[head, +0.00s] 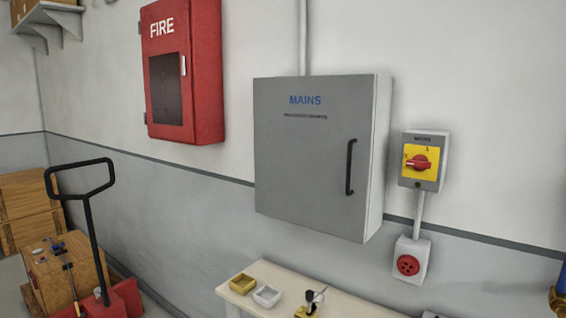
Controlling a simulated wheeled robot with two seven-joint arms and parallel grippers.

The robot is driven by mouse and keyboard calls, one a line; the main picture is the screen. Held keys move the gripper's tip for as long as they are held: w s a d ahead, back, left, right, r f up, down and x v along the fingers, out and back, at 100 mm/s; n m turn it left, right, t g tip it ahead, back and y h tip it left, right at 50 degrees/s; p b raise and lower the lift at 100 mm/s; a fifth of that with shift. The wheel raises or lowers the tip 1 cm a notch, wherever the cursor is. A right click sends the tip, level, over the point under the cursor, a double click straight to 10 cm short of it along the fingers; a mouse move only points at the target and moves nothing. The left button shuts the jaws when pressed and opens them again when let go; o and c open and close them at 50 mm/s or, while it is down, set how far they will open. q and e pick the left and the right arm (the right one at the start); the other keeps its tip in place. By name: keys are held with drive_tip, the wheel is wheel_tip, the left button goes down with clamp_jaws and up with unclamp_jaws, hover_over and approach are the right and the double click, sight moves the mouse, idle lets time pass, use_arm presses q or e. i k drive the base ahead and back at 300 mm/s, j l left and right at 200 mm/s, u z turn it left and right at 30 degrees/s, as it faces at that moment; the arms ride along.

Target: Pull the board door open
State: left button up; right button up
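The grey board door (305,150), marked MAINS, is on a box mounted on the wall in the middle of the head view. It looks shut, flush with the front of the box. Its black vertical bar handle (350,167) is near the door's right edge. A grey conduit (302,38) runs up the wall from the top of the box. Neither of my grippers shows in this view.
A red fire cabinet (183,72) hangs to the left. A yellow rotary switch (421,162) and a red socket (410,260) are on the right. Below stands a bench (345,304) with small trays. A pallet truck (92,230) and wooden boxes (30,210) stand lower left.

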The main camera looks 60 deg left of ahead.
sight(313, 134)
drive_tip(key=k+l+u, duration=0.1)
drive_tip(key=u, duration=1.8)
